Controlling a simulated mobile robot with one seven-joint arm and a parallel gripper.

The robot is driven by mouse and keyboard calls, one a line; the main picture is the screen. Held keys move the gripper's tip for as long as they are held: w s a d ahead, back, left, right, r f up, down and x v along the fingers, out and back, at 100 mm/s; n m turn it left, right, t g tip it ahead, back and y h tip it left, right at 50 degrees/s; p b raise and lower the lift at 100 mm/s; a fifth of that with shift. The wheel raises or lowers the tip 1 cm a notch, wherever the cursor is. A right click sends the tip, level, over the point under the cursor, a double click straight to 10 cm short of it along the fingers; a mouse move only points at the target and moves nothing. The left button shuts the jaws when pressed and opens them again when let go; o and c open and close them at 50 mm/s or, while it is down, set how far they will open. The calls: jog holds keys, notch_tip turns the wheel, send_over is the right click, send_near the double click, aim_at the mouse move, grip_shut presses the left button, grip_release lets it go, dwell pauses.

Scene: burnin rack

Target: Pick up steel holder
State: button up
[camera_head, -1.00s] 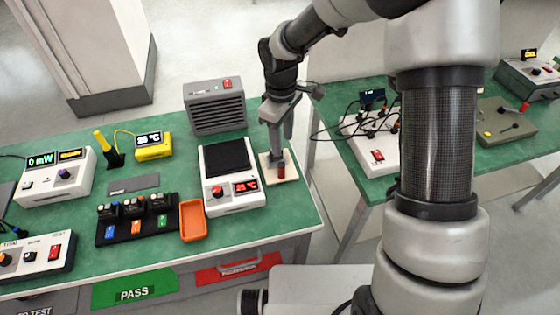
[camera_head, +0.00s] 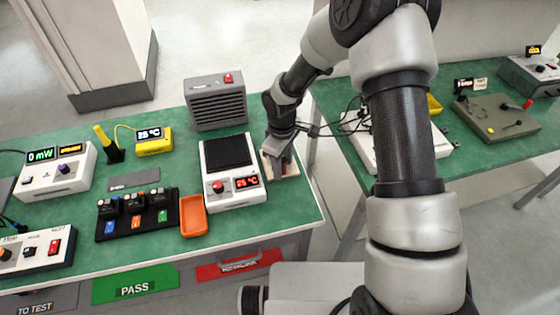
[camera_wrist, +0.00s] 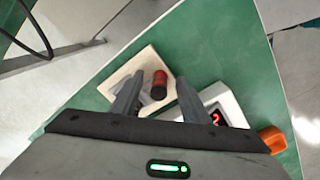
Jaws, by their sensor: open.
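A small red cylinder with a dark end (camera_wrist: 160,83) stands on a pale square board (camera_wrist: 125,75) at the table's right corner. It is the only piece I see there, and I cannot tell for sure that it is the steel holder. In the wrist view my gripper (camera_wrist: 159,92) is open, one finger to each side of the cylinder in the picture. I cannot tell whether the fingers touch it. In the head view my gripper (camera_head: 279,157) is low over the board (camera_head: 291,170), and my wrist hides the cylinder.
A white hot plate with a red display (camera_head: 232,195) stands close left of the board. A grey vented box (camera_head: 217,110) is behind it. An orange tray (camera_head: 193,216) and a black rack of small modules (camera_head: 136,220) lie further left. A second green table is at right.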

grip_shut()
